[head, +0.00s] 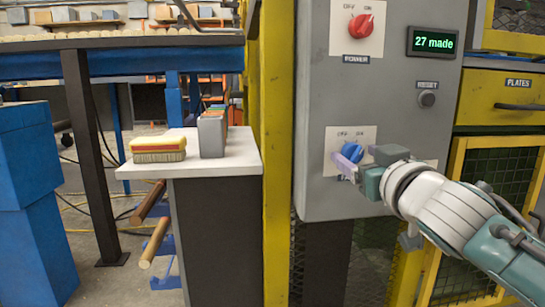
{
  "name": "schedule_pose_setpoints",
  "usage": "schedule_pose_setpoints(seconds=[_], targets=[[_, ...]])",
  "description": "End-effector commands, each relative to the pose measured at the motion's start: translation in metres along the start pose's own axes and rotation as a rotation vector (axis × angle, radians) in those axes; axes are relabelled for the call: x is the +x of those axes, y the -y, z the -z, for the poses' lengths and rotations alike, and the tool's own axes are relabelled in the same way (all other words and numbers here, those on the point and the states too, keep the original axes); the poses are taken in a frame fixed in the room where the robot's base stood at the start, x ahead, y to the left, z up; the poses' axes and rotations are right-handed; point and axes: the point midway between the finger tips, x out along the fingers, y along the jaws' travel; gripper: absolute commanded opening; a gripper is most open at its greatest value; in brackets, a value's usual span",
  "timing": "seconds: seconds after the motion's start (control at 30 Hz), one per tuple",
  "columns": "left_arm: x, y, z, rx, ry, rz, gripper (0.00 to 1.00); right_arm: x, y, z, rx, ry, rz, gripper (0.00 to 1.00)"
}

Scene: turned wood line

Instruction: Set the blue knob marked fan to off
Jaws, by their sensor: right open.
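The blue knob (352,151) sits on a white plate on the grey control panel (330,100), with small off and on marks above it. Which mark it points to is too small to tell, and its name label is hidden behind my gripper. My right gripper (361,164) comes in from the right with its jaws open. Its fingers are right at the knob and cover its lower part; I cannot tell whether they touch it. My left gripper is not in view.
A red knob (361,26) labelled power is above, beside a display (433,42) reading "27 made" and a reset button (427,99). A yellow post (276,150) stands left of the panel. A brush (158,150) lies on a white-topped stand (225,160).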

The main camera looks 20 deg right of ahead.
Motion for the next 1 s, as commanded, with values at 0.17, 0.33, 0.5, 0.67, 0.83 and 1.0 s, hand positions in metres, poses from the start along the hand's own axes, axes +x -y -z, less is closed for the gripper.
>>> schedule_pose_setpoints(seconds=[0.17,0.33,0.5,0.67,0.83,1.0], targets=[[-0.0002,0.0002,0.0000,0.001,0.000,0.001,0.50,-0.0002,0.0000,0.0002,0.000,0.000,0.000,0.71],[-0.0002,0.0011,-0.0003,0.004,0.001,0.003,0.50,-0.0003,0.0000,0.0001,0.000,0.000,0.000,0.52],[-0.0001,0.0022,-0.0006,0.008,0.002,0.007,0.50,-0.0004,0.0000,0.0001,0.000,0.000,0.000,0.33],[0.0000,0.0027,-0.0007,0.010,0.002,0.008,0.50,-0.0004,0.0000,0.0001,0.000,0.000,0.000,0.15],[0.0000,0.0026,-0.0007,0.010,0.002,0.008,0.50,-0.0004,0.0000,0.0001,0.000,0.000,0.000,0.00],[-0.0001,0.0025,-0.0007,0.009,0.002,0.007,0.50,-0.0004,0.0000,0.0001,-0.001,0.000,0.000,0.00]])
